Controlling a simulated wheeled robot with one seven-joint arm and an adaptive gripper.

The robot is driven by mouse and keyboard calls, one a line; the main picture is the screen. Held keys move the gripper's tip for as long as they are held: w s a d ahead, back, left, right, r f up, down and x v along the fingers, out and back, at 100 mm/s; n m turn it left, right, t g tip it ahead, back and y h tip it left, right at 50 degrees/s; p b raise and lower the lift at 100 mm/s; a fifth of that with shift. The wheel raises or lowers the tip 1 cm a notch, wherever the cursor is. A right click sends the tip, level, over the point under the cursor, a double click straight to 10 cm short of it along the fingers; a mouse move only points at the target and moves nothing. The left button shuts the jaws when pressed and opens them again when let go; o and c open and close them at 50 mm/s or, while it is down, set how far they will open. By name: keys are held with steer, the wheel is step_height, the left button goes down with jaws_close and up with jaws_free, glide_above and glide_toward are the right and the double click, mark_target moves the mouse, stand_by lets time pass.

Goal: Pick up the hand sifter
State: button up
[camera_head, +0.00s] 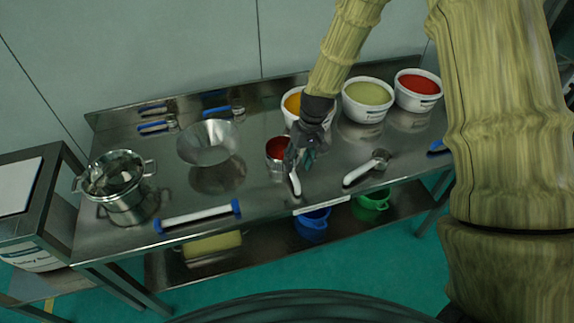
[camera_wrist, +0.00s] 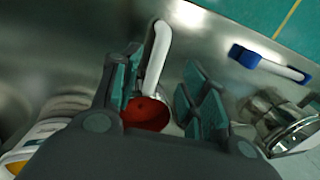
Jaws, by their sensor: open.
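The hand sifter appears to be the metal cup with red inside (camera_head: 277,149) and a white handle (camera_head: 295,183), near the middle of the steel table. In the wrist view its white handle (camera_wrist: 157,58) and red inside (camera_wrist: 145,114) show between my fingers. My gripper (camera_head: 305,155) is open above the sifter, with one finger pair on each side of the handle. Contact with the handle cannot be told. My gripper also shows in the wrist view (camera_wrist: 166,85). My gripper and wrist hide part of the cup.
White tubs of orange (camera_head: 292,103), pale green (camera_head: 368,93) and red (camera_head: 417,81) stand behind. A white-handled scoop (camera_head: 364,169) lies to the right. The table's front edge is close.

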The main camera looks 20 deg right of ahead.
mark_target(293, 174)
steer(key=shift+a+f+p, duration=0.15)
steer(key=shift+f, duration=0.5)
steer(key=shift+a+f+p, duration=0.15)
steer(key=shift+f, duration=0.5)
steer(key=shift+w+a+f+p, duration=0.1)
steer(key=shift+w+f+p, duration=0.05)
steer(key=shift+f+p, duration=0.5)
steer(key=shift+w+a+f+p, duration=0.15)
steer(key=shift+f+p, duration=0.3)
steer(key=shift+f, duration=0.35)
steer(key=shift+a+f+p, duration=0.15)
steer(key=shift+f+p, duration=0.15)
steer(key=shift+f, duration=0.8)
jaws_close()
